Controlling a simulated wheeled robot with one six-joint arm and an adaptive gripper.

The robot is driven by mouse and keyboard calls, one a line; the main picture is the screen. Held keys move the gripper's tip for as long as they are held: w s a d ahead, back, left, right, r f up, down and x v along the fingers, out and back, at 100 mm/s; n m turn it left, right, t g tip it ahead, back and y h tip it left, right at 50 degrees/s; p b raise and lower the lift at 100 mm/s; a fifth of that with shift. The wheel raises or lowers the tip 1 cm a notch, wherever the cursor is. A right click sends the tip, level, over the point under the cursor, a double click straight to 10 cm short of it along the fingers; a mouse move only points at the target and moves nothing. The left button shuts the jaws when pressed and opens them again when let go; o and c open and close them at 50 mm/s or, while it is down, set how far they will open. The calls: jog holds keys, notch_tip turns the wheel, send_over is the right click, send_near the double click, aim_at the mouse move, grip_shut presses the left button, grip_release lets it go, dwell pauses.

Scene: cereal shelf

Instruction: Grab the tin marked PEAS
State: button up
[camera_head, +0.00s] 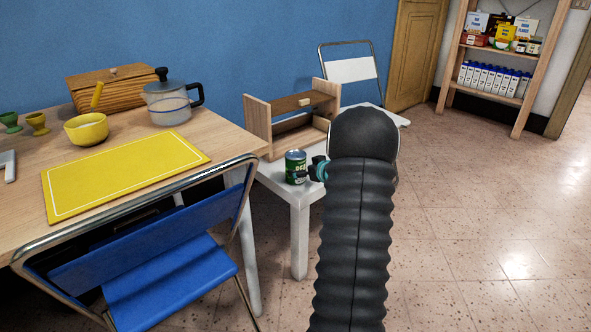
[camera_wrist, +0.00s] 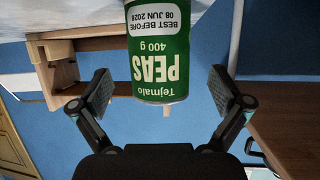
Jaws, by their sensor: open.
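The green tin marked PEAS (camera_head: 295,168) stands upright on a small white table (camera_head: 299,193), near its front edge. In the wrist view, which is upside down, the tin (camera_wrist: 160,60) shows its PEAS label and fills the top middle. My gripper (camera_head: 318,170) is just right of the tin in the head view. In the wrist view my gripper (camera_wrist: 160,92) is open, with one finger to each side of the tin. A gap shows between the tin and each finger. My arm hides part of the gripper in the head view.
An open wooden box (camera_head: 258,125) stands behind the tin. A wooden table to the left holds a yellow mat (camera_head: 125,175), a yellow bowl (camera_head: 86,129) and a pot (camera_head: 167,104). A blue chair (camera_head: 170,280) stands in front. The floor at right is clear.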

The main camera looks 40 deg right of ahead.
jog(key=shift+r+x, duration=0.15)
jog(key=shift+x, duration=1.15)
jog(key=shift+r+x, duration=0.15)
jog(key=shift+x, duration=1.2)
jog(key=shift+w, duration=0.1)
jog(key=shift+c, duration=0.3)
jog(key=shift+r, duration=0.1)
jog(key=c, duration=1.5)
